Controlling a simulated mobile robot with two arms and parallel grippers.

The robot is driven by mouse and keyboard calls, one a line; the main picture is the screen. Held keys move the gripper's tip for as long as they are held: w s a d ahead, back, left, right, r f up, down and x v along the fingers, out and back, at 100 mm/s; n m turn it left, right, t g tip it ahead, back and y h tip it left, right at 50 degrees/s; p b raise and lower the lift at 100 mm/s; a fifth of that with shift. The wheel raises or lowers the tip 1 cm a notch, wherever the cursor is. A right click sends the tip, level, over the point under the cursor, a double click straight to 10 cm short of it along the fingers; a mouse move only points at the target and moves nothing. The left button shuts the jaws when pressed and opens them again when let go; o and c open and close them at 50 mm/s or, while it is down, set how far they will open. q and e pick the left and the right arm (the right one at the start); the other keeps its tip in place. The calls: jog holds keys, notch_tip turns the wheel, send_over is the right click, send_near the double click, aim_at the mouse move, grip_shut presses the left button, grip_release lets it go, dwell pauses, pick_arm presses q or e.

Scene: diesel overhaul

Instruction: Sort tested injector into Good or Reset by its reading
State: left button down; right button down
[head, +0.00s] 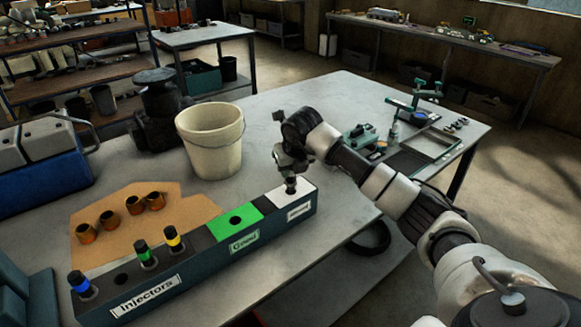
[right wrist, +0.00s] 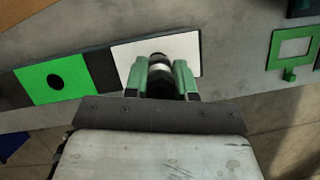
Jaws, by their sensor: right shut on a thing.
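The long dark injector rack (head: 215,262) lies along the table's front edge. Its left part, labelled Injectors, holds a blue-banded injector (head: 80,284), a green-banded one (head: 146,254) and a yellow-banded one (head: 174,239), all upright. The green Good section (head: 237,220) has an empty hole; it also shows in the right wrist view (right wrist: 54,82). My right gripper (head: 290,172) is shut on a dark injector (right wrist: 159,72) with a pale band, upright at the white section (head: 302,198), whose label is too small to read. Its lower end and the hole are hidden.
A cream bucket (head: 210,145) stands behind the rack. A brown mat (head: 190,204) carries several copper-coloured cups. A green test fixture (head: 413,108) and metal tray (head: 428,148) sit at the table's far right. Bare tabletop lies between bucket and my right arm.

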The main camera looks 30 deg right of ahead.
jog(key=shift+f, duration=0.15)
dwell(0.4)
jog(key=shift+f+b, duration=1.05)
jog(key=shift+f, duration=0.15)
jog(key=shift+c, duration=2.3)
grip_release()
jog(key=shift+r+p, duration=2.15)
jog(key=shift+r, duration=1.45)
